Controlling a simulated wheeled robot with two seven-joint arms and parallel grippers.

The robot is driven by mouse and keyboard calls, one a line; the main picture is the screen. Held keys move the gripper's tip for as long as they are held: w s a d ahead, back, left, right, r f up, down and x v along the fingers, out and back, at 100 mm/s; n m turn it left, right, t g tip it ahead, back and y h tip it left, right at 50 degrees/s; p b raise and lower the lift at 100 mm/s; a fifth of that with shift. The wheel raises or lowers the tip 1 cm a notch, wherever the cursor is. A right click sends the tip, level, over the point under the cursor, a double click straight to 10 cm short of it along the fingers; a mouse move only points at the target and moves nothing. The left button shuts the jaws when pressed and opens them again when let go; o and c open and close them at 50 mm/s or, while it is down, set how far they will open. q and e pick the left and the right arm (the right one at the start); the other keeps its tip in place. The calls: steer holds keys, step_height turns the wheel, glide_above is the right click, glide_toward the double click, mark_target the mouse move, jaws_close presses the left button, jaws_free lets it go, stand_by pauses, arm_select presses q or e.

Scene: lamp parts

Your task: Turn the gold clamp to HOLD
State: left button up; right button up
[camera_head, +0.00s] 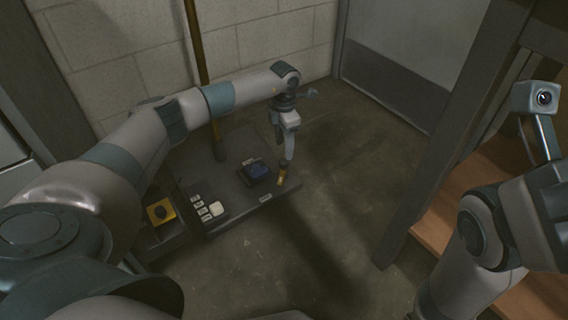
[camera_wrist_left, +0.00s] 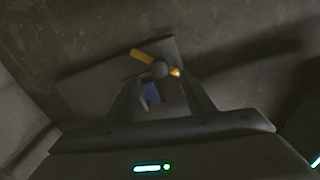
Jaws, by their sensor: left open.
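The gold clamp (camera_head: 281,179) sits near the right end of a dark panel. In the left wrist view the gold clamp (camera_wrist_left: 143,56) is a bar lying slantwise, with a dark round knob (camera_wrist_left: 160,69) at its middle. My left gripper (camera_head: 288,158) points down just above the clamp. In the left wrist view the open fingers of my left gripper (camera_wrist_left: 161,80) stand either side of the knob; I cannot tell whether they touch it. The clamp's HOLD marking is not readable. My right arm is at the right; its gripper does not show.
The dark panel (camera_head: 237,193) carries a blue part (camera_head: 257,171), a white button (camera_head: 217,208) and several small labels. A yellow box (camera_head: 160,211) with a dark knob is at its left. A brown pole (camera_head: 203,80) stands behind. Floor to the right is clear up to a wooden shelf unit (camera_head: 440,225).

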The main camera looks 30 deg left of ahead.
mark_target(284, 160)
arm_select(q)
step_height(284, 160, down, 6)
steer(key=b, duration=0.3)
steer(key=shift+f, duration=0.25)
jaws_close()
